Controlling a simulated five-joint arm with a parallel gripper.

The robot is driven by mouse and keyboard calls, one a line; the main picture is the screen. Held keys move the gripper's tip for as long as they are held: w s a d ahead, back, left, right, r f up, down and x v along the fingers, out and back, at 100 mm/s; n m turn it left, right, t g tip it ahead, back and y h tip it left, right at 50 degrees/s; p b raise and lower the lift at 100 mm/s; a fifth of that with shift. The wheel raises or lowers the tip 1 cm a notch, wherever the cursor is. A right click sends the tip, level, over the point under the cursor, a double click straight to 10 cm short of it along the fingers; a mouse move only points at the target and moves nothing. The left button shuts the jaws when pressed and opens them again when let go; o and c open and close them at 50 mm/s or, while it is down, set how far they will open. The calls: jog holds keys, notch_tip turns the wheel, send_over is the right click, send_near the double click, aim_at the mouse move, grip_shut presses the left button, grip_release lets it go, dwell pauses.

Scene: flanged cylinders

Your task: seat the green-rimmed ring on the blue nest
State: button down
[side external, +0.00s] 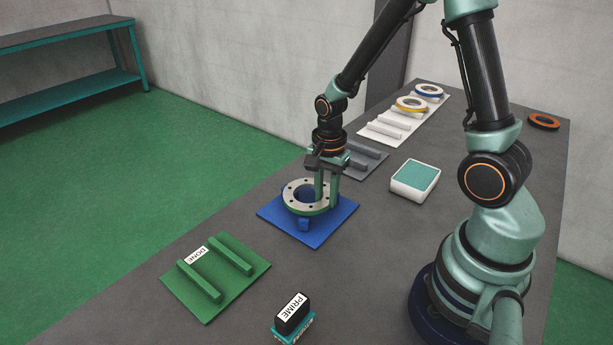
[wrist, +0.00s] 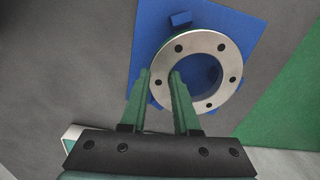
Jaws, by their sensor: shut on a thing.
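The green-rimmed ring (side external: 297,203), a flat steel-faced flange with bolt holes, is at the blue nest (side external: 338,222). My gripper (side external: 327,198) is shut on the ring's wall, one finger inside the hole and one outside. In the wrist view the ring (wrist: 236,68) lies over the blue plate (wrist: 150,42), with my gripper (wrist: 160,76) across its left side. A blue block shows under the ring's near edge in the side view. The ring looks about level. I cannot tell whether it rests on the nest or hangs just above it.
A green tray (side external: 232,292) marked DONE and a PRIME-labelled block (side external: 293,315) stand in front. A white box with a teal top (side external: 415,178) is to the right. Behind are a grey rack (side external: 367,160), a white rack (side external: 375,131) with yellow- and blue-rimmed rings, and an orange ring (side external: 544,121).

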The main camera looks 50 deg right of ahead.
jog(key=shift+f, duration=0.2)
jog(key=c, duration=0.6)
grip_release()
jog(key=shift+o, duration=0.2)
jog(key=shift+f, duration=0.1)
jog(key=shift+r, duration=3.55)
jog(key=shift+r, duration=0.1)
jog(key=s+a+r+n+t, duration=0.2)
jog(key=r+n, duration=0.5)
jog(key=n, duration=0.1)
jog(key=s+a+r+n+t, duration=0.3)
jog(key=r+n, duration=0.4)
jog(key=n, duration=0.1)
jog(key=shift+a+r, duration=0.15)
jog(key=shift+a, duration=0.15)
